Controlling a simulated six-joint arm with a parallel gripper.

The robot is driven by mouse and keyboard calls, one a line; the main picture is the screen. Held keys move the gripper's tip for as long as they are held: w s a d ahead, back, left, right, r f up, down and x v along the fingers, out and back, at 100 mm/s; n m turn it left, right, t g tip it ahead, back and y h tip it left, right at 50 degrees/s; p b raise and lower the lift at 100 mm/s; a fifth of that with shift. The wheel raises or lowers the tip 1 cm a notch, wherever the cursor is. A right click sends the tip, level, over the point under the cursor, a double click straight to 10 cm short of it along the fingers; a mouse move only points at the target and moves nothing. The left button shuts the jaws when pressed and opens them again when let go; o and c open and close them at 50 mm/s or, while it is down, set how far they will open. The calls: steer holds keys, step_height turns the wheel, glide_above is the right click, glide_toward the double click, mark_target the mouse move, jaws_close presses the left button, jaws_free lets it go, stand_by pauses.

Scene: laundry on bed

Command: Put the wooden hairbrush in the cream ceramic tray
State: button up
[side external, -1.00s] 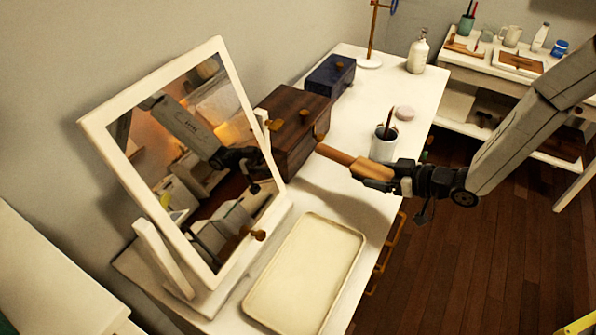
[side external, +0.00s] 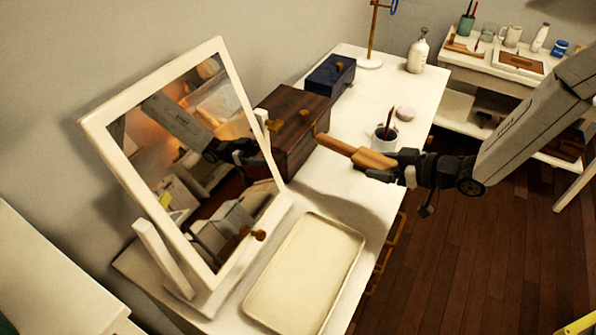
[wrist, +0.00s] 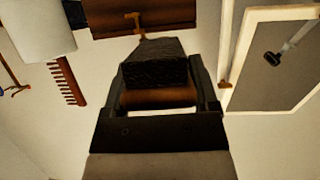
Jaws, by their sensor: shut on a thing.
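The wooden hairbrush (side external: 338,146) is held in the air over the dresser top, its narrow end pointing left toward the dark brown box. My gripper (side external: 388,164) is shut on the brush's wider end. In the wrist view a piece of brown wood (wrist: 160,97) shows between the jaws; the rest of the brush is mostly hidden there. The cream ceramic tray (side external: 310,268) lies flat and empty at the near end of the dresser, below and left of my gripper in the side view.
A framed mirror (side external: 158,211) stands left of the tray. A dark brown box (side external: 292,120) and a blue box (side external: 328,76) sit along the wall.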

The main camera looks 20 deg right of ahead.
steer(key=s+d+f+n+g+y, duration=0.2)
steer(key=s+n, duration=0.1)
steer(key=s, duration=0.7)
steer(key=s+d+f+n+g+y, duration=0.2)
steer(key=s+f+g, duration=0.1)
steer(key=s, duration=0.6)
steer(key=shift+s+d+f+n, duration=0.2)
steer(key=shift+s+d+n, duration=0.2)
steer(key=w+a, duration=0.1)
steer(key=a, duration=0.3)
steer(key=w+a, duration=0.2)
steer(key=a, duration=0.2)
steer(key=w+a, duration=0.2)
steer(key=a, duration=0.3)
steer(key=shift+w, duration=0.25)
